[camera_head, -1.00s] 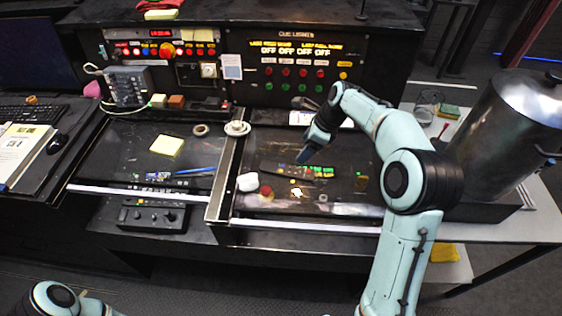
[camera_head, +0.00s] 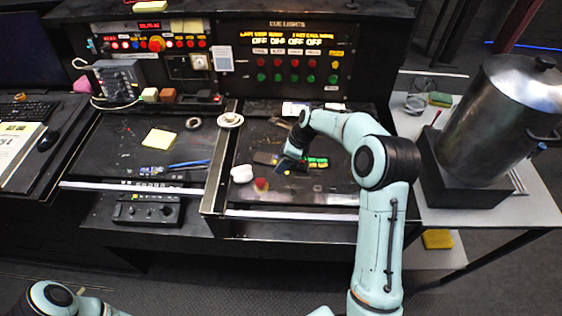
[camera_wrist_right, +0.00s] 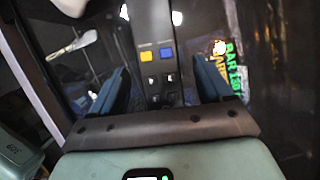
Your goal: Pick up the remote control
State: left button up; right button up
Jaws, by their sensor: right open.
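The remote control is a dark bar on the dark desk panel, partly hidden by my right gripper in the head view (camera_head: 263,158). In the right wrist view the remote control (camera_wrist_right: 155,48) runs lengthwise between the blue fingers, with a yellow and a blue button showing. My right gripper (camera_head: 285,165) is over it, fingers pointing down. It is open in the wrist view (camera_wrist_right: 161,82), with a finger on each side of the remote and gaps between. Contact with the desk cannot be told. Only part of my left arm shows at bottom left; its gripper is out of view.
Green-lettered labels (camera_head: 317,162) lie just right of the gripper. A white object (camera_head: 242,173) and a red button (camera_head: 261,184) are left of it. A cue light panel (camera_head: 297,60) stands behind. A metal urn (camera_head: 490,120) stands at right.

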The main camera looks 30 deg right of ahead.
jog(key=shift+s, duration=0.1)
jog(key=shift+c, duration=0.4)
jog(key=c, duration=1.1)
